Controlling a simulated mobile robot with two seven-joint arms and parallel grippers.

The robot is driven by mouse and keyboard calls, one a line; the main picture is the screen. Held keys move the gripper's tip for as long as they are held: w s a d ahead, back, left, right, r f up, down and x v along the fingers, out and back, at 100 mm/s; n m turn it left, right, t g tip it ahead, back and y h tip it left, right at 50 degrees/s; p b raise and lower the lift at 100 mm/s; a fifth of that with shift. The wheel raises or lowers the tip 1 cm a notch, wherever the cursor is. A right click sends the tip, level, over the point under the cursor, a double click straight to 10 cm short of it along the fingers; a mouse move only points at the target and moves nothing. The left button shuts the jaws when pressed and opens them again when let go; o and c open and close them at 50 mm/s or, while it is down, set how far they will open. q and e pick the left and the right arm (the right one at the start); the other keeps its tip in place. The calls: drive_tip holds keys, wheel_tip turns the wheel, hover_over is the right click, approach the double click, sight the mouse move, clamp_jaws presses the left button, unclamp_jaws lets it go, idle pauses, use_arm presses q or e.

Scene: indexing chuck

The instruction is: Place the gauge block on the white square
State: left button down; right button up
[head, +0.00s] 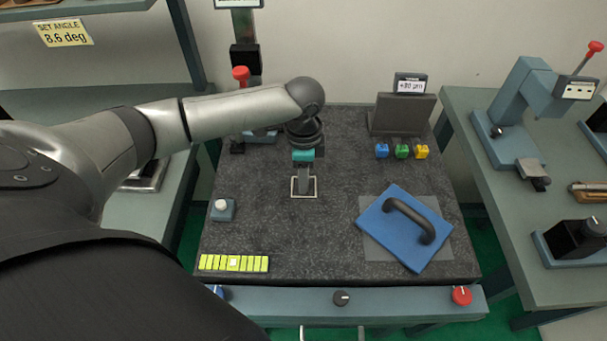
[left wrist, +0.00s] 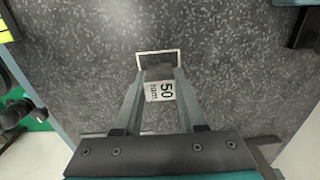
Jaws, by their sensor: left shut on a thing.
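The gauge block (left wrist: 160,90) is a grey block marked 50 mm, seen between the fingers in the left wrist view. My left gripper (left wrist: 161,75) is shut on it. In the head view, my left gripper (head: 304,183) points down at the white square (head: 293,196), a thin white outline on the dark granite plate. The outline also shows in the left wrist view (left wrist: 158,53), around the far end of the block and fingertips. The fingers partly hide the block, and I cannot tell whether it touches the plate. My right gripper is not in view.
A blue plate with a black handle (head: 398,225) lies right of the square. A white button (head: 222,207) and lime strip (head: 247,263) are left. Granite between is clear.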

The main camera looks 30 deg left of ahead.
use_arm(q)
drive_tip(key=shift+c, duration=2.4)
unclamp_jaws()
drive_tip(key=shift+f, duration=0.1)
wheel_tip(320, 180, up, 12)
drive_tip(key=p, duration=0.2)
drive_tip(key=shift+r, duration=0.2)
